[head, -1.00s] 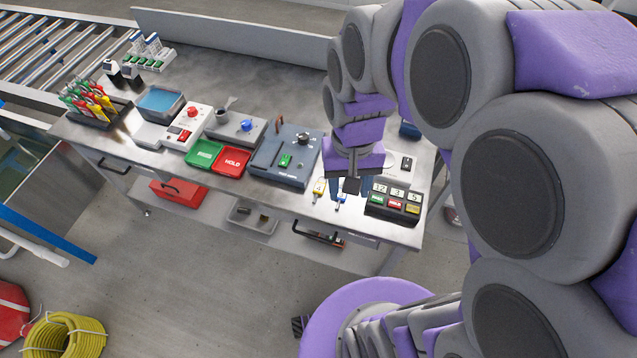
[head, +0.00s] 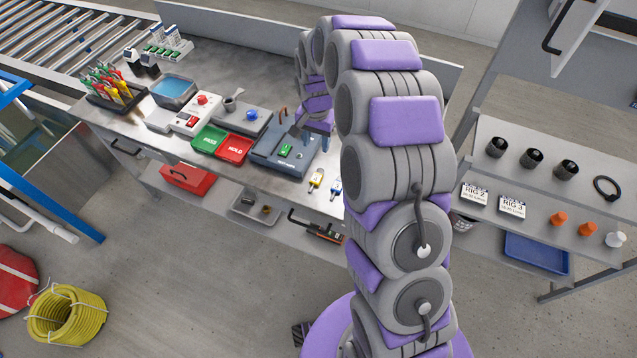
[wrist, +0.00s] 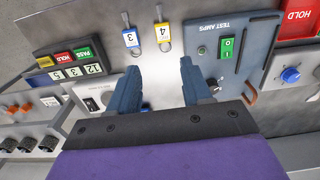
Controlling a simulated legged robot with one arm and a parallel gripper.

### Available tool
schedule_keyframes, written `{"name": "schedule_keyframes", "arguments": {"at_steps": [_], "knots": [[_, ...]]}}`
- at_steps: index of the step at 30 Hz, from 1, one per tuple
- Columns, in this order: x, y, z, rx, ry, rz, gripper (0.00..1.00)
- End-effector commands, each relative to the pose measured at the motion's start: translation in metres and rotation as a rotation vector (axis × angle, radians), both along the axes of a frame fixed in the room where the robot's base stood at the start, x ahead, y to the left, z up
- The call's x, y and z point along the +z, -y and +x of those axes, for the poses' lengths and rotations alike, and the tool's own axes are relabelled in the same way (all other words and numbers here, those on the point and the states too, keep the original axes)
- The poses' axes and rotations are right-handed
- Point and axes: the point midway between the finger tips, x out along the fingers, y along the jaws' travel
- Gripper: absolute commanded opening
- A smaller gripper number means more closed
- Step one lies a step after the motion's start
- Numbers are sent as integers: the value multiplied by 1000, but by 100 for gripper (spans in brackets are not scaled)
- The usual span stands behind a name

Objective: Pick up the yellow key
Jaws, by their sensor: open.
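The yellow key (head: 316,179), with a tag marked 4, lies near the front edge of the steel bench. In the wrist view the yellow key (wrist: 164,36) is just beyond my fingertips, roughly between their lines. The blue key (head: 336,188) lies beside it, to its right in the head view; in the wrist view the blue key (wrist: 131,39), marked 3, is to its left. My gripper (wrist: 158,66) is open with nothing between its fingers.
The blue-grey test box (head: 270,150) stands left of the keys. Red and green trays (head: 234,149) are further left. A shelf rack (head: 560,160) stands at right.

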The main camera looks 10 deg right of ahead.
Motion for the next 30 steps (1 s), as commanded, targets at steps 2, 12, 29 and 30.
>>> {"name": "schedule_keyframes", "arguments": {"at_steps": [2,12,29,30], "knots": [[-6,-1,5,-11,3,-3,49],[-43,1,6,-15,2,-3,49],[-130,0,7,-14,7,-2,49],[-132,0,7,-14,7,-2,49]]}}
